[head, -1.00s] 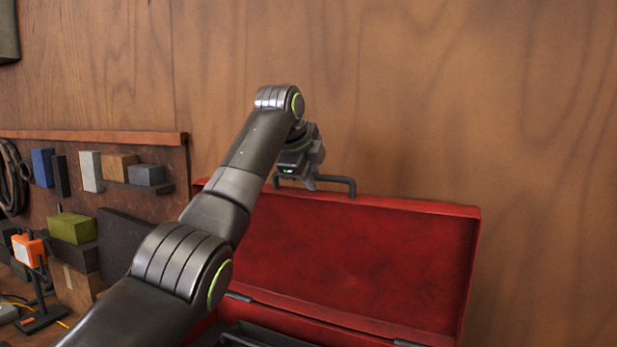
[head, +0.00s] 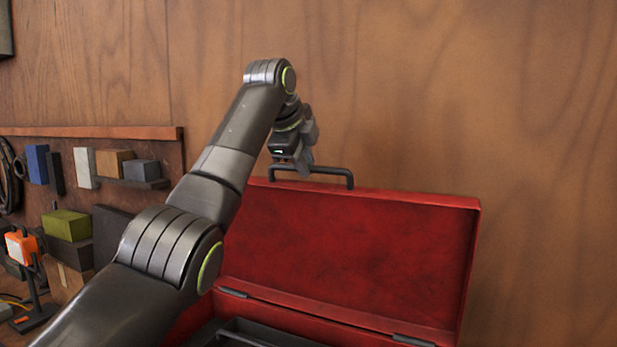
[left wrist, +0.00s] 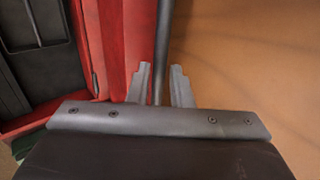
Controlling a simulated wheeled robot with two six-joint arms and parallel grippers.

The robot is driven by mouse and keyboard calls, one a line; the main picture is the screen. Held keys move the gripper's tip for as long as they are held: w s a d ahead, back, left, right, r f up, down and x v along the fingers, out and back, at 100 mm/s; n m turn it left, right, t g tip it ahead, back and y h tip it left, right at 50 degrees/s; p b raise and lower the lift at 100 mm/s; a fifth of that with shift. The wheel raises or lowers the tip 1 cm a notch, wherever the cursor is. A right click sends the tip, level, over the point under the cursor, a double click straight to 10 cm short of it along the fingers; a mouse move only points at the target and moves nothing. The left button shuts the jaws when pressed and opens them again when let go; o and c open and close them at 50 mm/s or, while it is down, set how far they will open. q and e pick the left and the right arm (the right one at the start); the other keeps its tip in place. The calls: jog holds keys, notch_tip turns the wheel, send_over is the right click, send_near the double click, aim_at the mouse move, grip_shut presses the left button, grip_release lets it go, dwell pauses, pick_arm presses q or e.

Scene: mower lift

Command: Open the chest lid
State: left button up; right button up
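The red chest lid (head: 350,255) stands raised and upright on its hinges, with the chest's dark inside (head: 265,335) showing below it. A dark bar handle (head: 330,170) stands on the lid's top edge. My left gripper (head: 303,166) is at the left part of this handle. In the left wrist view, its two grey fingers (left wrist: 160,85) are spread apart, and the handle bar (left wrist: 163,40) shows between them with gaps on both sides. How deep the bar sits between the fingers is hard to tell. My left arm hides the chest's left part. My right gripper is out of view.
A wooden wall (head: 480,100) rises close behind the lid. At left, several coloured blocks, including a green one (head: 67,224), sit on a dark rack, near an orange lamp-like item (head: 22,245).

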pick_arm(q)
jog(key=b+v, duration=0.2)
jog(key=v, duration=1.2)
jog(key=shift+s+r+b, duration=0.2)
jog(key=shift+s+b, duration=0.2)
jog(key=shift+w+a, duration=0.1)
